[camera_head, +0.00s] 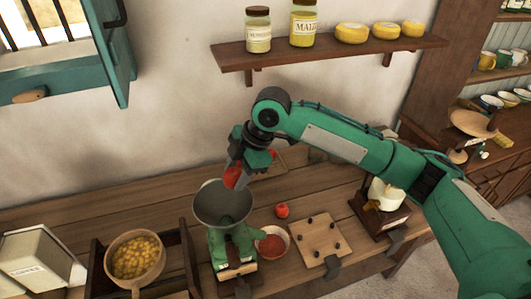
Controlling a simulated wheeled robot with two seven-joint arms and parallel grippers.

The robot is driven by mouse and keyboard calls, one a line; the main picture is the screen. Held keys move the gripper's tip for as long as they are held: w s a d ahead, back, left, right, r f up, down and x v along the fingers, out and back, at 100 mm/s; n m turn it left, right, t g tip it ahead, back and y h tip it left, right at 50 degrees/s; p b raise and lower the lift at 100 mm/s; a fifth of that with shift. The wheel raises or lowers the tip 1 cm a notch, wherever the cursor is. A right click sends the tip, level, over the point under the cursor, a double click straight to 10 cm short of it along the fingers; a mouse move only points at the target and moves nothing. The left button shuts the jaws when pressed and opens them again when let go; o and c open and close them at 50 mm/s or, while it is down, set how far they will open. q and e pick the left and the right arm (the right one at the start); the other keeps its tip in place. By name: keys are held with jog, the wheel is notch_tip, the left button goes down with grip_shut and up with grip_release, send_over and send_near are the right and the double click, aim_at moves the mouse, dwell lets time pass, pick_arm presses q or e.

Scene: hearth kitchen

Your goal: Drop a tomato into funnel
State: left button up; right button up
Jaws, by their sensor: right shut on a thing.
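My right gripper (236,176) points down over the right part of the grey funnel (222,205), which tops a green machine (233,250) on the wooden counter. The gripper is shut on a red tomato (232,173), partly hidden by the fingers, just above the funnel's rim. Another tomato (282,211) lies on the counter to the right of the funnel. My left gripper is not in view.
A bowl with red contents (273,243) stands beside the machine. A wooden board with dark knobs (320,246) lies to its right. A pan of yellow pieces (136,258) stands at left. A shelf with jars (330,57) hangs above.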

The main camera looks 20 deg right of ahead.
jog(key=shift+n, duration=0.5)
jog(key=f+b, duration=0.1)
jog(key=b, duration=0.1)
jog(key=s+a+f+b, duration=0.1)
jog(key=f+b, duration=0.3)
jog(key=shift+s+a, duration=0.2)
jog(key=shift+a, duration=0.15)
jog(key=o, duration=1.1)
jog(key=shift+r, duration=0.1)
jog(key=b+v, duration=0.1)
jog(key=v, duration=0.3)
jog(key=b+v, duration=0.1)
jog(key=v, duration=0.4)
jog(key=b+v, duration=0.1)
jog(key=v, duration=0.3)
jog(key=shift+w+d+r, duration=0.25)
jog(key=shift+r, duration=0.05)
